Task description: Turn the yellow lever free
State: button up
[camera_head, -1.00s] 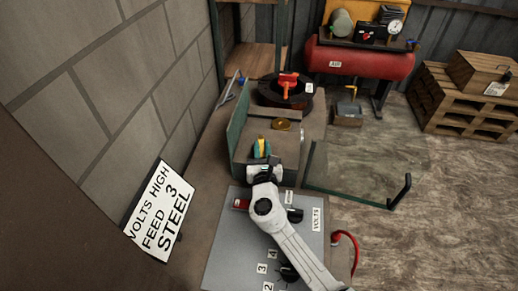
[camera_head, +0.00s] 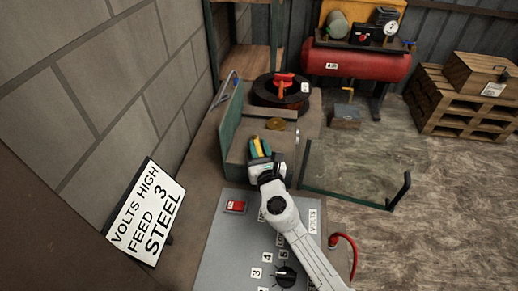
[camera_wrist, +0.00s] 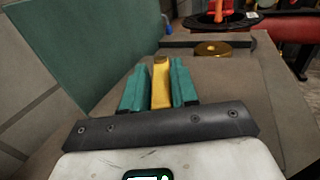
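The yellow lever (camera_wrist: 161,82) stands between the two teal fingers of my gripper (camera_wrist: 160,88) in the wrist view, its top showing above them. The fingers lie close along both its sides and look closed on it; any small gap is hard to make out. In the head view, my gripper (camera_head: 260,148) is at the near part of the brown welding feeder's top, tilted a little to the left. The yellow lever (camera_head: 256,146) shows there as a yellow streak between the teal fingers. Its foot is hidden by the gripper.
A brass disc (camera_head: 276,124) lies just beyond the lever, with a dark wire spool (camera_head: 281,90) behind it. A green panel (camera_head: 232,128) stands to the left. A clear framed door (camera_head: 350,178) hangs open at right. A grey control panel (camera_head: 230,225) is in front.

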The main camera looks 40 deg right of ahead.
jog(key=o, duration=0.3)
jog(key=shift+s, duration=0.1)
jog(key=v, duration=0.7)
jog(key=shift+s+a, duration=0.15)
